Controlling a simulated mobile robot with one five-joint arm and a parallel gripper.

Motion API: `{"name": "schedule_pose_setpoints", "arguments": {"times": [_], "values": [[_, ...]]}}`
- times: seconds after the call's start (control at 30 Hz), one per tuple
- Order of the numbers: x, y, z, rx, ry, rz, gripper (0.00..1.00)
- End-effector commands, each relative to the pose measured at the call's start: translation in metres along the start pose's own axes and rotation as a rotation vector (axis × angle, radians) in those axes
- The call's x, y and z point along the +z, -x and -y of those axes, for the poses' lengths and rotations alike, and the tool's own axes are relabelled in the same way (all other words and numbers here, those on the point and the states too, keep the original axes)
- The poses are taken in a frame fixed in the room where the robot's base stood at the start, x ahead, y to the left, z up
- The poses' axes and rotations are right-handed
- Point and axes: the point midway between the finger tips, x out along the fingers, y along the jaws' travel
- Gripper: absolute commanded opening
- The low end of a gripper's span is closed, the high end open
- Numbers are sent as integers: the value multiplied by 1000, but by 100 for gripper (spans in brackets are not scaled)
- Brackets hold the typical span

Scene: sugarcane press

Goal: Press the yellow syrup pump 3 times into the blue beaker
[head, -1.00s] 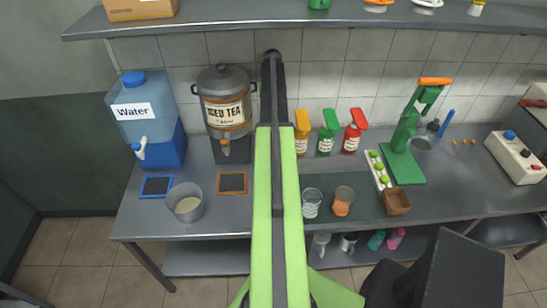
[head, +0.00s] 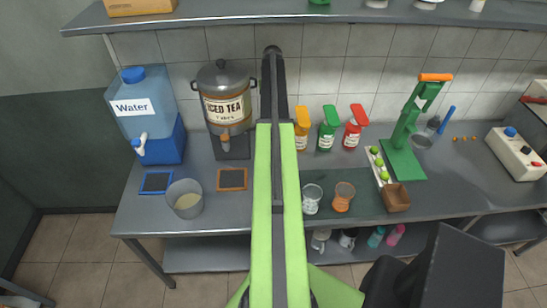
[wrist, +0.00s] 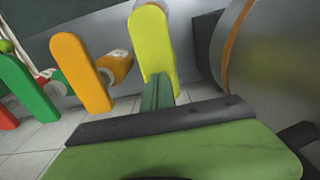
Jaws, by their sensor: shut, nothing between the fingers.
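The yellow syrup pump (wrist: 153,42) shows in the wrist view as a flat, rounded yellow lever. My green-tipped gripper (wrist: 160,86) is shut and empty, with its tips at the near, lower end of this lever. I cannot tell whether they touch it. In the head view my arm hides the yellow pump and the gripper tips. The blue beaker is not visible in either view; the strip of counter behind my arm is hidden. A clear beaker (head: 312,199) and an orange beaker (head: 343,197) stand just right of my arm.
Orange (head: 301,128), green (head: 328,128) and red (head: 354,128) pump bottles stand in a row right of my arm. The iced tea dispenser (head: 224,106) is close on the left. A green press (head: 404,135) stands farther right. A shelf (head: 230,17) runs above.

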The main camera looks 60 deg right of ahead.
Motion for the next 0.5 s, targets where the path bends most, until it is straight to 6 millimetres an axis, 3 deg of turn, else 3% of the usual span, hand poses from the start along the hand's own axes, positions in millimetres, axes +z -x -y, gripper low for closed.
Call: {"name": "schedule_pose_setpoints", "arguments": {"times": [0.5], "values": [[0,-20,0,0,-1,0,0]]}}
